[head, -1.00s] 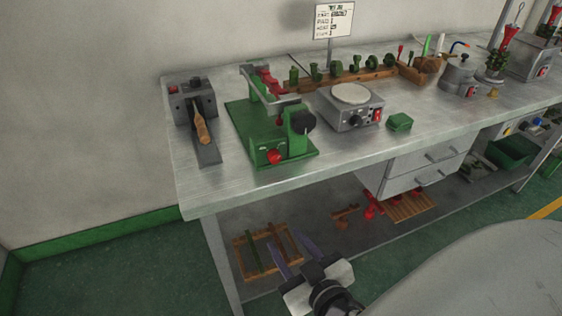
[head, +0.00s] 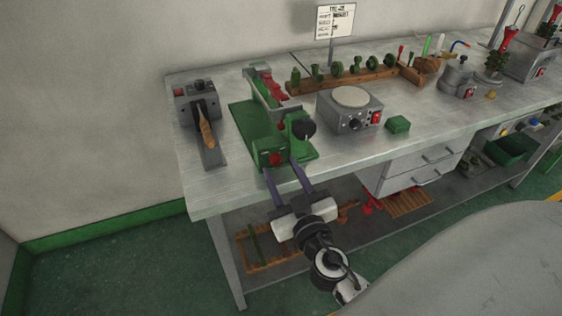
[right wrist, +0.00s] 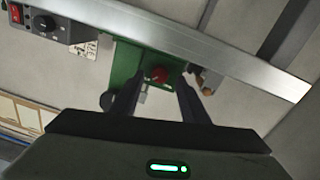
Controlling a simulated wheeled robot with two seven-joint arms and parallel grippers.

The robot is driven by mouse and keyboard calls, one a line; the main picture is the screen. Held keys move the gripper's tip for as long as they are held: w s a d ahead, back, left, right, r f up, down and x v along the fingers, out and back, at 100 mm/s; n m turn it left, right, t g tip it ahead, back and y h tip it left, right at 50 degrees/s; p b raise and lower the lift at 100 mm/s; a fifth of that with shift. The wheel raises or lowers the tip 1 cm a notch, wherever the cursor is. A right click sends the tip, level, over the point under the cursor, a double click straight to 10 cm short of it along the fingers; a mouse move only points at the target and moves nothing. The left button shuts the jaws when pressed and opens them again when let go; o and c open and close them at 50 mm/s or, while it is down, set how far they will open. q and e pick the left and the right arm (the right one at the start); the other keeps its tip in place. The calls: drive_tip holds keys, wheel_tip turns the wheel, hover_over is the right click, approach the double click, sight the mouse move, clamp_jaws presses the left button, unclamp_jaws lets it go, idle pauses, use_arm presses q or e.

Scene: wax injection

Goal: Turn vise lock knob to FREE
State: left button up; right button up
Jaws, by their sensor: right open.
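The green vise (head: 245,117) stands near the front left of the metal bench. Its red knob (head: 276,159) is on the front face, between the fingers of my right gripper (head: 282,167). The gripper is open and holds nothing. No FREE marking is legible, so the knob's setting cannot be told. My left gripper is out of view.
A grey box with a wooden-handled lever (head: 207,132) stands left of the vise. A hot plate (head: 350,108) and a small green block (head: 398,124) are to its right. A wooden rack (head: 340,82) lies behind. The bench front edge (head: 235,199) runs below the vise.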

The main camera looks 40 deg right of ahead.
drive_tip(key=shift+w+d, duration=0.2)
drive_tip(key=shift+w, duration=0.45)
clamp_jaws()
